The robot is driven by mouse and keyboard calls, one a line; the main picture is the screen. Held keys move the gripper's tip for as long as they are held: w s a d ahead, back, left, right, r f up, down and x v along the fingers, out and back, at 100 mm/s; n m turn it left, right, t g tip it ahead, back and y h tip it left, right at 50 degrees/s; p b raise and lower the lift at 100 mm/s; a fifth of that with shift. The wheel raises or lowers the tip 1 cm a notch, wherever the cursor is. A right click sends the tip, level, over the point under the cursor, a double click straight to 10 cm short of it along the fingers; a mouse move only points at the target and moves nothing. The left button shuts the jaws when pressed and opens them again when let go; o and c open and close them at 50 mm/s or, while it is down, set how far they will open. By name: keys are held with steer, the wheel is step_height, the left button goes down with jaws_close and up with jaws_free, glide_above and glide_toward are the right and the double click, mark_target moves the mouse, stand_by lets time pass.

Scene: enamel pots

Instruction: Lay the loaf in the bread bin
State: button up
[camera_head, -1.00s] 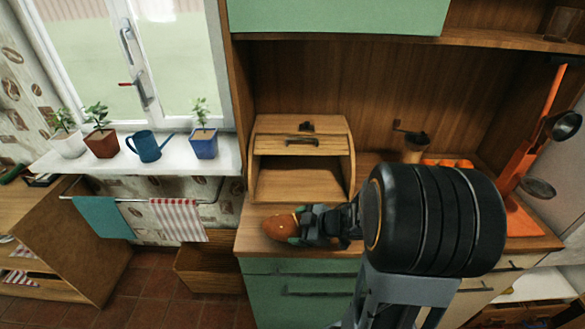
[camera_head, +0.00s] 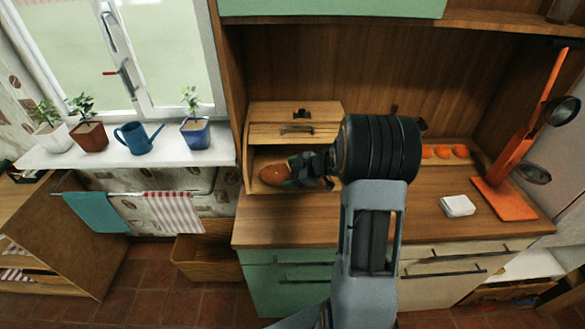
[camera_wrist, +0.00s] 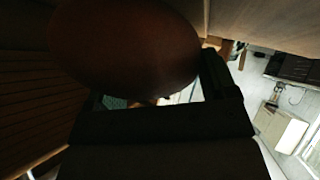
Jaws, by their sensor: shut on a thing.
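The brown loaf (camera_head: 275,175) is at the opening of the wooden bread bin (camera_head: 249,172) on the counter. The bin's front is open, with its slatted lid (camera_head: 294,131) raised. My gripper (camera_head: 292,170) is shut on the loaf, its jaws at the loaf's right side, and the wrist reaches in from the right. In the wrist view the loaf (camera_wrist: 125,48) fills the upper left, dark and close to the camera. Whether the loaf touches the bin floor cannot be told.
A white block (camera_head: 458,206) and an orange stand (camera_head: 507,200) with hanging ladles are at the right of the counter. Several orange items (camera_head: 443,152) lie at the back. Potted plants and a blue watering can (camera_head: 140,140) stand on the windowsill. The counter front is clear.

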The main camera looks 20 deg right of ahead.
steer(key=w, duration=0.1)
steer(key=w+d, duration=0.1)
steer(key=w, duration=0.1)
steer(key=shift+w+d+p, duration=0.2)
steer(key=shift+w+p, duration=0.1)
steer(key=shift+s+f, duration=0.1)
steer(key=shift+f, duration=0.6)
steer(key=o, duration=1.3)
steer(key=shift+s+f, duration=0.1)
steer(key=v, duration=1.2)
